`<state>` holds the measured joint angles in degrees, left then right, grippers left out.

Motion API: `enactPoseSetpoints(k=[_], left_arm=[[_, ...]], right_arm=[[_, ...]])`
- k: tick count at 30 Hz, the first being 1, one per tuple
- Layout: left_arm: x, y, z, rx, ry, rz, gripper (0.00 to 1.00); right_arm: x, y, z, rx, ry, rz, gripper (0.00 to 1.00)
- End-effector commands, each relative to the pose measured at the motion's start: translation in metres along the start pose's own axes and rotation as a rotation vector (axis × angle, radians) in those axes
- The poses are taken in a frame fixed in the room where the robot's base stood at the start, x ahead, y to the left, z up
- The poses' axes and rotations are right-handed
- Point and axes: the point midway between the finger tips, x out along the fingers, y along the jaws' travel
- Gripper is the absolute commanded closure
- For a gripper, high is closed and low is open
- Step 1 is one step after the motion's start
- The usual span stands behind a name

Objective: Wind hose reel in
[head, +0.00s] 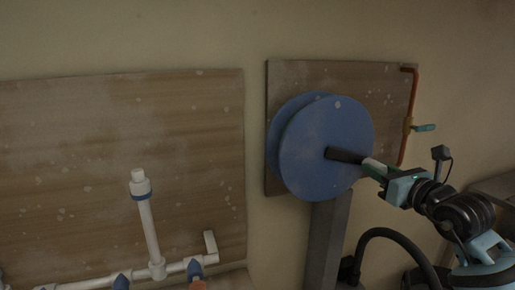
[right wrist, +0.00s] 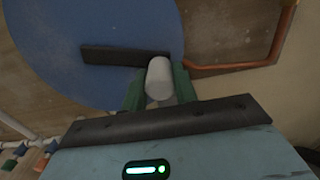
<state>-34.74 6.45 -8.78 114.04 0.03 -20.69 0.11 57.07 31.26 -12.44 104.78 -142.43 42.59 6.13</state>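The blue hose reel (head: 318,125), with two round discs, is mounted in front of a wooden board. It fills the upper left of the right wrist view (right wrist: 60,70). A dark crank arm (head: 344,155) runs from the disc's face toward the right; it also shows in the right wrist view (right wrist: 108,55). A pale round handle (right wrist: 159,76) stands at the crank's outer end. My right gripper (right wrist: 159,88) has its green fingers on both sides of the handle, touching it. In the head view the right gripper (head: 376,166) is at the reel's right edge. No hose is distinguishable on the reel. My left gripper is out of view.
An orange-brown pipe (head: 409,90) with a teal-handled valve (head: 424,128) runs down the board's right side. A grey post (head: 326,235) stands below the reel. White pipework (head: 150,230) with blue fittings is at lower left, before another wooden board (head: 70,150).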

Motion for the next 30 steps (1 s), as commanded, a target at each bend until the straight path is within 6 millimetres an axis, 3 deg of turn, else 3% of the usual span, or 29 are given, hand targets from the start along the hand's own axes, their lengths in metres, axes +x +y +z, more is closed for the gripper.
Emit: enactPoseSetpoints(k=[1,3,8,21,30], left_arm=[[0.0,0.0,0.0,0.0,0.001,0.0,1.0],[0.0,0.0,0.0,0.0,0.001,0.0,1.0],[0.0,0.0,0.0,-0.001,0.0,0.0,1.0],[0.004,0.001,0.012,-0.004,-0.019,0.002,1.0],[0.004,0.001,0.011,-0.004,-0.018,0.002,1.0]], right_arm=[[0.0,0.0,0.0,0.0,0.0,0.0,0.85],[0.0,0.0,0.0,0.0,0.0,0.0,0.94],[0.0,0.002,-0.003,0.001,0.001,0.001,0.94],[0.0,0.027,-0.041,0.002,0.002,0.003,0.94],[0.0,0.028,-0.041,0.0,-0.002,0.002,0.94]])
